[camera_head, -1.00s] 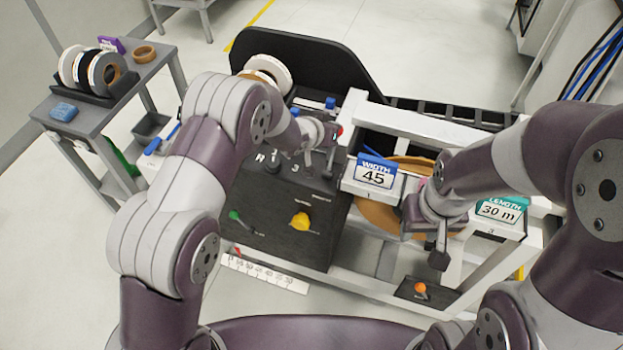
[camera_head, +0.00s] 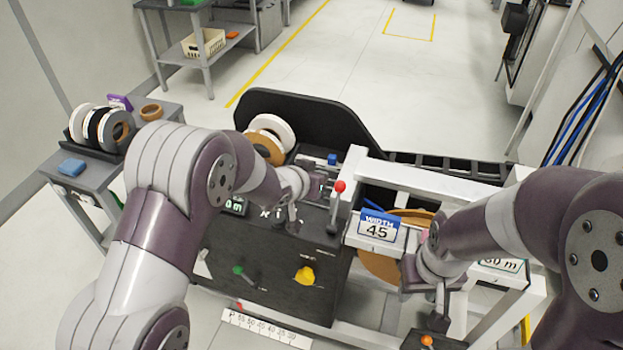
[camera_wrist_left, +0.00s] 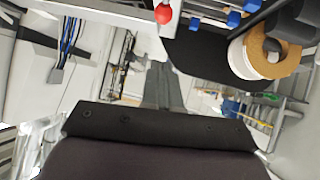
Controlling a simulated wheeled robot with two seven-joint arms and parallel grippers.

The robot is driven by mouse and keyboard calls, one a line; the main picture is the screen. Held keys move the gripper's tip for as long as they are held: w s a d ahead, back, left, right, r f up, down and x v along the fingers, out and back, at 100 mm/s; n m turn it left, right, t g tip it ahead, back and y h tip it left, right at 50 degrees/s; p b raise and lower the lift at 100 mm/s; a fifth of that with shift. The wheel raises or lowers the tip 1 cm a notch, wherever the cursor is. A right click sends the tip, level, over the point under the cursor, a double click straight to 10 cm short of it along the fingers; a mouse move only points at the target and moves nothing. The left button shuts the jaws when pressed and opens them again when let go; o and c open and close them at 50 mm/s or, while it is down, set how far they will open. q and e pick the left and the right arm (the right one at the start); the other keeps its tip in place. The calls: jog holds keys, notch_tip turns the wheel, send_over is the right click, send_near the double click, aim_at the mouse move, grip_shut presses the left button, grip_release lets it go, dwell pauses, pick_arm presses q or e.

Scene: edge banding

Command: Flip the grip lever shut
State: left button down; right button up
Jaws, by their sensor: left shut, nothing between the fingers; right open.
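A lever with a red ball top (camera_head: 338,188) stands roughly upright at the right edge of the black control box (camera_head: 290,300). The red ball also shows at the top of the left wrist view (camera_wrist_left: 163,14). I cannot tell for certain that this is the grip lever. My left gripper (camera_head: 291,218) is shut and empty over the box, just left of the red-topped lever and apart from it. My right gripper (camera_head: 437,312) is open and empty in front of the white frame, above the orange knob (camera_head: 427,341).
A blue "WIDTH 45" sign (camera_head: 378,226) stands right of the lever. A yellow knob (camera_head: 305,275) and green-tipped lever (camera_head: 239,270) sit on the box front. Tape rolls (camera_head: 271,130) are behind my left arm. A side table (camera_head: 70,182) stands at the left.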

pick_arm(q)
jog(key=s+a+f+g+y, duration=0.4)
jog(key=s+a+y, duration=0.1)
jog(key=s+a, duration=0.55)
jog(key=s+a+r+n+g, duration=0.2)
jog(key=s+a, duration=0.2)
jog(key=s, duration=0.4)
jog(key=s+a+r+n+g, duration=0.2)
jog(key=s+a, duration=0.2)
jog(key=s, duration=0.5)
jog(key=shift+a+y, duration=0.15)
jog(key=shift+y, duration=0.15)
